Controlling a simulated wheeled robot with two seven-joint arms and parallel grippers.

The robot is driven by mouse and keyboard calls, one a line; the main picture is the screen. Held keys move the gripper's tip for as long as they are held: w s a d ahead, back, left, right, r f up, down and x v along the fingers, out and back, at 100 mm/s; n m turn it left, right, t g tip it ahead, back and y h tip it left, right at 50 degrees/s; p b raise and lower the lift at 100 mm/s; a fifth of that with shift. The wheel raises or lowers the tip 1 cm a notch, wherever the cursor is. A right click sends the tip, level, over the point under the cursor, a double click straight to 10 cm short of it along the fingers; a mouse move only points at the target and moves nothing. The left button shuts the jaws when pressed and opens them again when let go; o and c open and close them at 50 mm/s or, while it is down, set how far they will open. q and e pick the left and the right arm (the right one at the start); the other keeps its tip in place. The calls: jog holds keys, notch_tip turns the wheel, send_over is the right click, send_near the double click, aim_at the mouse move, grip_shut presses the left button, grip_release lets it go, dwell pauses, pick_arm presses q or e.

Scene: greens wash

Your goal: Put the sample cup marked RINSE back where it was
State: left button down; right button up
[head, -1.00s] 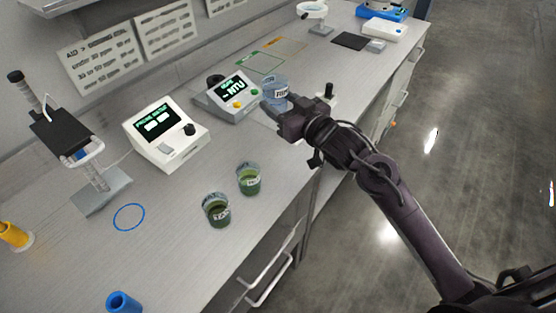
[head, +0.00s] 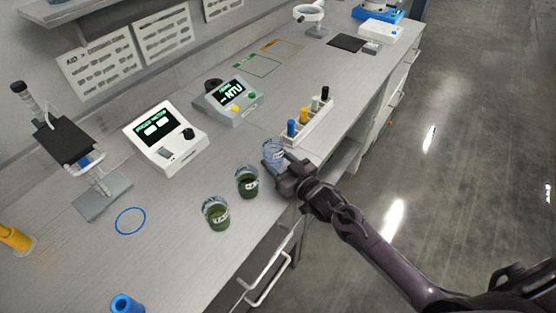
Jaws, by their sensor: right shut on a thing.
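A clear sample cup (head: 273,150) with a white label is between the fingers of my right gripper (head: 276,160). The gripper is shut on it near the bench's front edge, in front of the turbidity meter. The label is too small to read here. Two cups of green liquid, one (head: 247,182) and another (head: 216,213), stand upright just left of the held cup. I cannot tell whether the held cup touches the bench. My left gripper is not in view.
A white rack (head: 308,127) with coloured vials stands just behind and right of the held cup. The NTU meter (head: 232,101) and a white meter (head: 166,138) stand farther back. A blue ring (head: 130,221), a green outline (head: 257,66) and an orange outline (head: 282,47) mark the bench.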

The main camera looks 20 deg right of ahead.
jog(key=shift+f, duration=0.2)
jog(key=o, duration=1)
jog(key=shift+s+r, duration=0.1)
jog(key=shift+r, duration=0.05)
jog(key=b+v, duration=0.2)
jog(key=v, duration=0.9)
jog(key=shift+s+d, duration=0.25)
jog(key=shift+s, duration=0.1)
